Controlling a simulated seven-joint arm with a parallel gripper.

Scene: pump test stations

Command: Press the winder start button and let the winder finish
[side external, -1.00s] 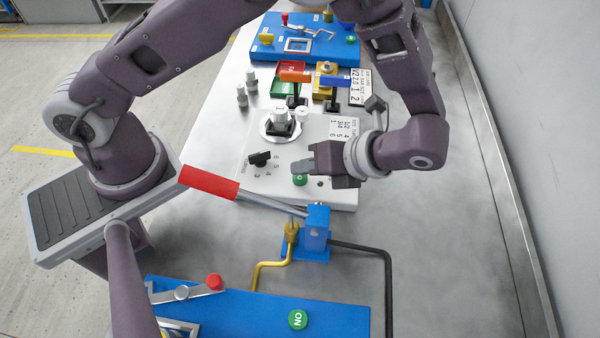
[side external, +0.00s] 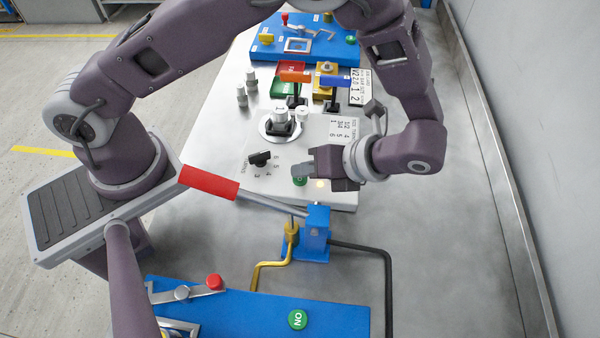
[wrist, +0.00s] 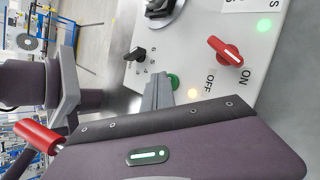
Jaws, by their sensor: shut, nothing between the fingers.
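The winder is a white box (side external: 262,188) with a round turntable (side external: 265,134) carrying a dark and white fixture (side external: 279,124). A black numbered knob (side external: 260,158) sits on its top. The green start button (side external: 300,182) is partly hidden under my gripper (side external: 301,170). In the wrist view, the green button (wrist: 173,82) shows beside my shut, empty fingertips (wrist: 158,88); I cannot tell whether they touch it. A yellow lamp (side external: 320,184) glows on the box, also in the wrist view (wrist: 192,94). A red switch (wrist: 225,50) points toward ON, near a lit green lamp (wrist: 264,25).
A red-handled lever (side external: 210,183) on a blue pump block (side external: 317,230) stands in front of the winder. A blue station with a green ON button (side external: 298,320) is nearest. Coloured blocks (side external: 290,87) and another blue station (side external: 265,48) lie behind. The table's right side is clear.

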